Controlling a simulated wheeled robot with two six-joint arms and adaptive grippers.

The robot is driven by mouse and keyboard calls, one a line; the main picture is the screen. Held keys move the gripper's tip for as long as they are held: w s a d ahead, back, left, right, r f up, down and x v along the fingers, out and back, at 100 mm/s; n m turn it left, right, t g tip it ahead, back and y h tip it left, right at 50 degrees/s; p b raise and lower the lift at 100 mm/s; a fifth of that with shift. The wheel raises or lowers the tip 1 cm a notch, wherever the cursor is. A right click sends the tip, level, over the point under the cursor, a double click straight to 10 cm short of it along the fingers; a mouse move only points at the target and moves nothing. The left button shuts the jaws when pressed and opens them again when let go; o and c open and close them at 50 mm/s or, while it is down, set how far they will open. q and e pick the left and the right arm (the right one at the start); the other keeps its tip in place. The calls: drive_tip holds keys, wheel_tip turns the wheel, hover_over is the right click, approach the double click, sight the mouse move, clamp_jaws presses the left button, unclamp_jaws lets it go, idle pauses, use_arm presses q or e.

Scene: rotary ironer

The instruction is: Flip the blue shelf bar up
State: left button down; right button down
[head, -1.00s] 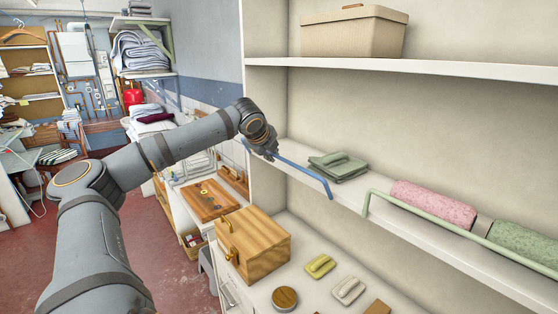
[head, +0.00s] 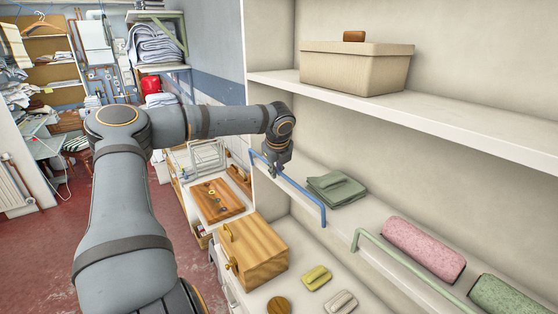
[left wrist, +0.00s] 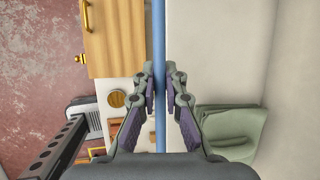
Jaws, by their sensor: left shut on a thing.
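The blue shelf bar (head: 306,189) runs along the front edge of the middle shelf. Its near end leg stands roughly upright from the shelf edge, much like the green bar's leg. My left gripper (head: 273,172) is at the far half of the bar and shut on it. In the left wrist view the blue bar (left wrist: 159,50) passes between the two fingers of my left gripper (left wrist: 160,88), which close on it from both sides. The fingertips are small and partly hidden in the head view. My right gripper is not in view.
A folded green cloth (head: 336,188) lies behind the bar. A green bar (head: 400,267) and a pink roll (head: 424,249) are further right. A wooden box (head: 254,249) stands below, and a beige bin (head: 356,68) above.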

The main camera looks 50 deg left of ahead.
use_arm(q)
drive_tip(key=shift+w+r, duration=0.1)
drive_tip(key=shift+w, duration=0.5)
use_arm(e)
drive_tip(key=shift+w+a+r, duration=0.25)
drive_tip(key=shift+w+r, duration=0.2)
use_arm(q)
drive_tip(key=shift+d, duration=0.1)
drive_tip(key=c, duration=1.4)
unclamp_jaws()
drive_tip(key=shift+w, duration=0.1)
drive_tip(key=v, duration=1.1)
drive_tip(key=shift+w+d+r, duration=0.15)
drive_tip(key=shift+d+r, duration=0.15)
drive_tip(key=shift+r, duration=0.1)
